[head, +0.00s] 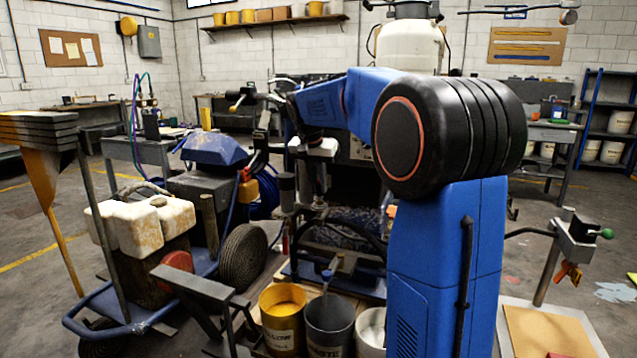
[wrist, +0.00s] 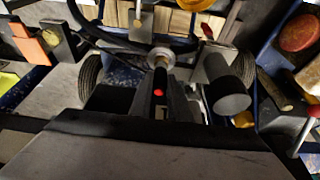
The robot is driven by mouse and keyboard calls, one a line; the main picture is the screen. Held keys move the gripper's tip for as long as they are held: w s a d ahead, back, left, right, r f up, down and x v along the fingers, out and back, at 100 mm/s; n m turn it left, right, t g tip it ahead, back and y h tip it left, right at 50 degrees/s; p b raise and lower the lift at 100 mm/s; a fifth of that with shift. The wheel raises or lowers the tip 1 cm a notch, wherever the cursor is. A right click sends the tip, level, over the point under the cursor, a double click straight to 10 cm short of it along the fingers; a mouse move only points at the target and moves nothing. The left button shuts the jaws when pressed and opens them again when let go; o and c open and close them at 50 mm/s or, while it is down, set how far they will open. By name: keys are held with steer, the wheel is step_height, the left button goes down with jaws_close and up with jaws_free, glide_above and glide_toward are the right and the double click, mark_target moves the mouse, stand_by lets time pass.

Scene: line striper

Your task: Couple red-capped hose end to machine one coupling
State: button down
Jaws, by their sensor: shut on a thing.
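My gripper (wrist: 160,82) is in the middle of the wrist view, its dark fingers shut on a slim dark piece. A small bright red spot marks that piece, which I take as the red-capped hose end (wrist: 158,93). Just beyond the fingertips is a round, pale metal fitting (wrist: 161,58), possibly the machine one coupling. I cannot tell whether the held piece touches it. In the head view my gripper (head: 321,200) hangs below my wrist, over the dark frame of a machine (head: 345,235). The held piece is too small to make out there.
A dark cylinder (wrist: 229,94) stands close right of the fingers. Yellow (head: 283,320), grey (head: 330,327) and white (head: 371,330) buckets stand at the front. A striper with a blue cover (head: 213,150) and white tanks (head: 143,226) is left.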

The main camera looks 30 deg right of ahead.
steer(key=shift+f, duration=0.25)
steer(key=c, duration=1.3)
jaws_free()
steer(key=shift+f, duration=0.1)
steer(key=shift+o, duration=0.2)
steer(key=v, duration=0.7)
steer(key=shift+s, duration=0.1)
